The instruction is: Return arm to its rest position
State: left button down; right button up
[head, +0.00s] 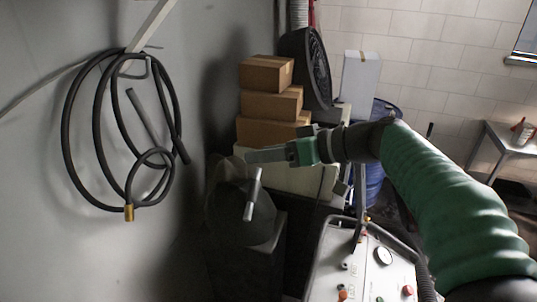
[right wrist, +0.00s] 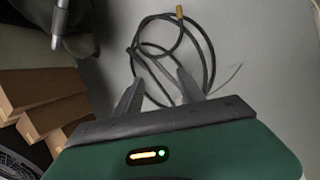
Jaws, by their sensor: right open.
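My right arm (head: 445,200), in a ribbed green sleeve, reaches in from the right in the head view. My right gripper (head: 252,156) is at its end, stretched out to the left in front of the cardboard boxes. In the right wrist view its two dark fingers (right wrist: 158,85) are apart with nothing between them. The grey wall and hanging black hose (right wrist: 208,60) show beyond the fingers. My left gripper is in neither view.
The black hose (head: 98,125) hangs coiled on the left wall. Stacked boxes (head: 268,103) and a black fan (head: 307,65) stand behind the gripper. A metal handle (head: 253,194) is just below it. A control panel (head: 372,265) stands lower right, near a blue barrel (head: 373,185).

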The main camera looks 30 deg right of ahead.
jog(key=shift+d+f, duration=0.1)
jog(key=shift+d, duration=0.05)
jog(key=s+a+f+m+g+h, duration=0.1)
jog(key=s+f, duration=0.4)
jog(key=f, duration=0.7)
jog(key=s+a+f+m+g+h+b, duration=0.1)
jog(key=s+f+g+h, duration=0.3)
jog(key=f, duration=0.9)
jog(key=s+a+f+m+g+h+b, duration=0.1)
jog(key=s+a+f+g+h, duration=0.2)
jog(key=s+f, duration=0.5)
notch_tip(320, 180, down, 5)
jog(key=shift+f+m+h, duration=0.2)
jog(key=shift+m+h, duration=0.1)
jog(key=shift+w, duration=0.1)
